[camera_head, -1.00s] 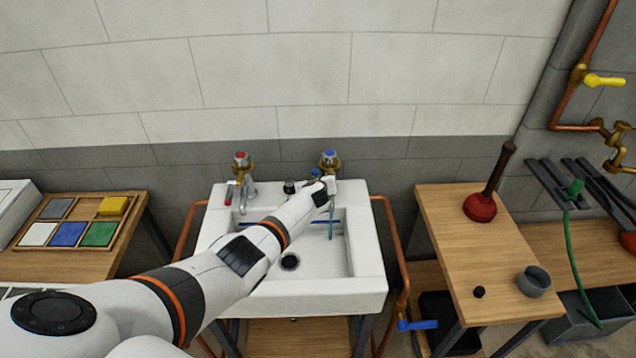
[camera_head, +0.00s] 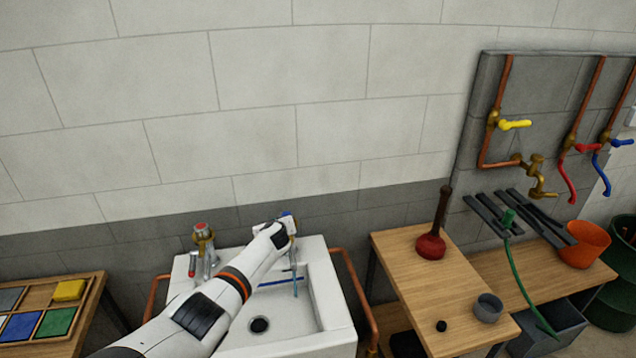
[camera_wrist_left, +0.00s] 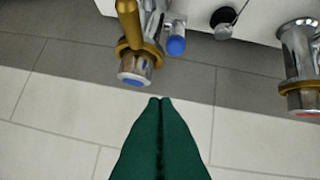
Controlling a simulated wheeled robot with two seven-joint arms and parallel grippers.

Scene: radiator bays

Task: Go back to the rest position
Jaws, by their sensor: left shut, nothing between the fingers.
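My left arm reaches in from the lower left over the white sink (camera_head: 335,325). My left gripper (camera_head: 288,222) is at the blue-marked tap at the sink's back right and mostly hides it in the head view. In the left wrist view the green fingertips (camera_wrist_left: 160,101) are shut together with nothing between them. They appear just apart from the blue-capped tap (camera_wrist_left: 135,68). The red-marked tap (camera_head: 203,240) stands at the sink's back left. My right gripper is not in view.
A wooden bench (camera_head: 395,255) at right holds a red plunger (camera_head: 431,246) and a grey cup (camera_head: 488,308). Copper pipes with coloured valve handles (camera_head: 515,124) are on the right wall. A tray of coloured blocks (camera_head: 75,318) is at left.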

